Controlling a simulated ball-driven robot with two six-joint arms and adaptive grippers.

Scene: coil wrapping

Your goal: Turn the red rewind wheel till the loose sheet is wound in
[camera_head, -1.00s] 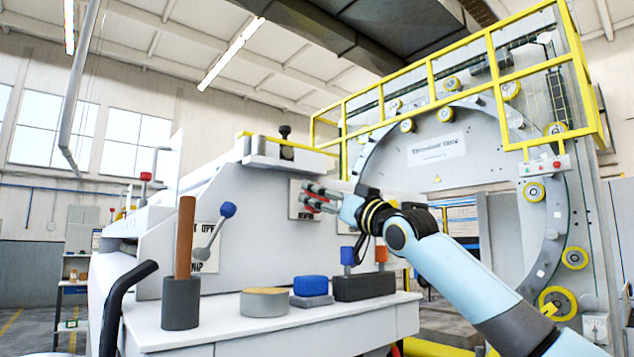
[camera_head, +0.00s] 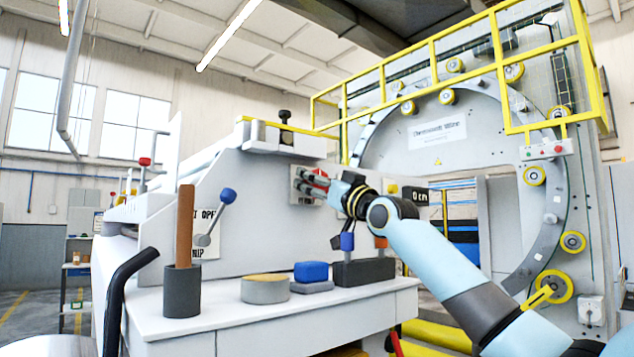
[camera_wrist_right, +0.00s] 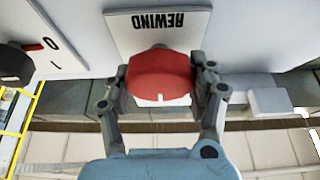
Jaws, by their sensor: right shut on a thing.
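The red rewind wheel (camera_wrist_right: 160,75) shows in the right wrist view in front of a white plate (camera_wrist_right: 185,30) marked REWIND. A small white mark is on its lower edge. My right gripper (camera_wrist_right: 162,88) is shut on the wheel, one finger on each side. In the head view, my right gripper (camera_head: 312,182) is at the plate on the grey machine's face (camera_head: 260,220), and the wheel is mostly hidden by the fingers. I cannot make out the loose sheet. My left gripper is not in view.
A shelf (camera_head: 230,338) below holds a dark cup with a brown stick (camera_head: 184,230), a round tin (camera_head: 265,289) and a blue block (camera_head: 310,272). A blue-knobbed lever (camera_head: 214,218) stands left of my gripper. A black display (camera_head: 418,196) is right of it.

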